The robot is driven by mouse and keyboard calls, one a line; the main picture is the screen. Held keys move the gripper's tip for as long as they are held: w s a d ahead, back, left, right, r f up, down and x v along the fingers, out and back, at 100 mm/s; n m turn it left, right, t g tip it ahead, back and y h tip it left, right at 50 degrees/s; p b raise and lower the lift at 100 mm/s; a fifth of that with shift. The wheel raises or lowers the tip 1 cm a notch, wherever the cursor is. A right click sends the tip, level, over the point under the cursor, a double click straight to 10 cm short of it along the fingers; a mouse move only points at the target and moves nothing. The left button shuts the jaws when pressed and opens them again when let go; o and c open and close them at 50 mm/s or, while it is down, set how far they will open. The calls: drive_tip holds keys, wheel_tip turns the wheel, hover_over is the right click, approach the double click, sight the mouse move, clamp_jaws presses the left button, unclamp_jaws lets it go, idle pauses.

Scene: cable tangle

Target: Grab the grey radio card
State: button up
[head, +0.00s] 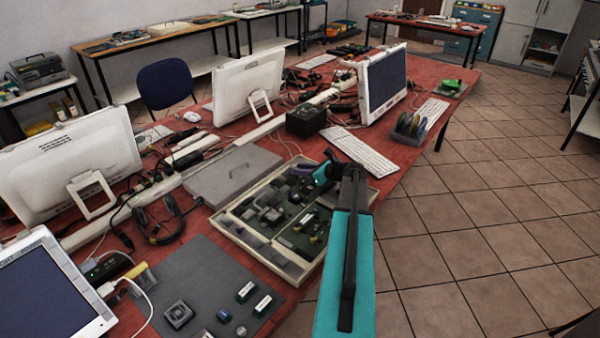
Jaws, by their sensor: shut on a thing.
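My gripper (317,171) is at the far edge of a shallow cream-framed tray (247,243) on the red table. It is shut on a small grey piece (302,171) at its left side. The piece looks like the grey radio card, but it is too small and partly covered to make out its details. I cannot tell whether it still touches the tray. Several dark and grey parts (270,215) lie in the tray. My teal arm hides the tray's right front part.
A grey closed case (232,175) lies behind the tray, and a grey mat (195,270) with small modules lies at front left. A white keyboard (362,152), a rack of coloured discs (410,126) and monitors stand beyond. Cables cross the table. Tiled floor at right is clear.

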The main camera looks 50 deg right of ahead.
drive_tip(key=shift+r, duration=0.7)
drive_tip(key=shift+s+r+b, duration=0.4)
drive_tip(key=shift+s+r, duration=0.1)
drive_tip(key=shift+r, duration=0.2)
drive_tip(key=s+d, duration=0.1)
drive_tip(key=s, duration=0.4)
drive_tip(key=s+r+b, duration=0.1)
drive_tip(key=s, duration=0.4)
drive_tip(key=s+d, duration=0.1)
drive_tip(key=s, duration=0.3)
drive_tip(key=shift+s+d+r+b, duration=0.25)
drive_tip(key=shift+s+d+b, duration=0.05)
drive_tip(key=shift+s+b, duration=0.1)
